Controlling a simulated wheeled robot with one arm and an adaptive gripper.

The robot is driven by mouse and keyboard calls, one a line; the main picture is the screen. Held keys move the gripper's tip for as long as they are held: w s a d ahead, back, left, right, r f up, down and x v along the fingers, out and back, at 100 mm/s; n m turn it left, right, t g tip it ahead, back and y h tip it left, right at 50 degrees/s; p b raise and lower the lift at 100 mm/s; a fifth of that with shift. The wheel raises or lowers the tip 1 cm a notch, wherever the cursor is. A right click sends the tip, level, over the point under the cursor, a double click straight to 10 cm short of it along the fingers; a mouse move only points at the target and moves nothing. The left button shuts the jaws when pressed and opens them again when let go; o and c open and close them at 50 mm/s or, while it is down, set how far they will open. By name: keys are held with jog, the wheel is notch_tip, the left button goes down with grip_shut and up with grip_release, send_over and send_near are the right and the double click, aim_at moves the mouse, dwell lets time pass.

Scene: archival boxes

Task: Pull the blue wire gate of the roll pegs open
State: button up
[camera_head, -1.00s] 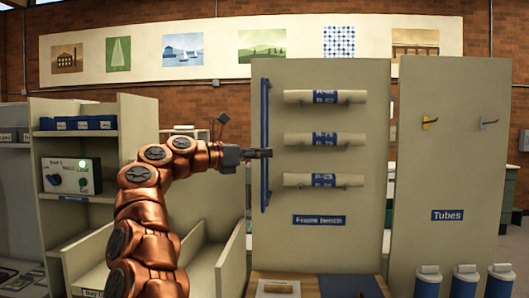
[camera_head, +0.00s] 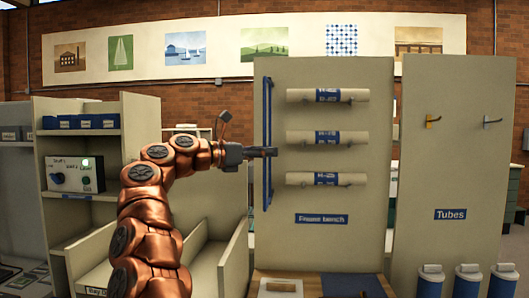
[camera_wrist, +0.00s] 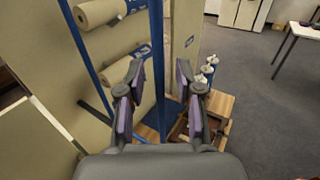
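The blue wire gate (camera_head: 267,100) is a tall narrow blue frame at the left side of the peg panel, seen nearly edge-on in the head view. Several cream rolls with blue labels, such as the top roll (camera_head: 327,95), lie on pegs right of it. My gripper (camera_head: 274,152) is level with the middle of the gate, its tips overlapping it in the head view. In the wrist view my gripper (camera_wrist: 158,85) has its two fingers apart. A blue upright bar of the gate (camera_wrist: 156,40) shows between them; contact cannot be told.
The peg panel (camera_head: 375,220) stands over a wooden bench top (camera_head: 262,284). A second panel labelled Tubes (camera_head: 450,190) with hooks stands to the right. Shelving with blue boxes (camera_head: 84,122) is at the left. Open floor (camera_wrist: 255,90) shows right in the wrist view.

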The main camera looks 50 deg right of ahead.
jog(key=v, duration=1.2)
dwell(0.6)
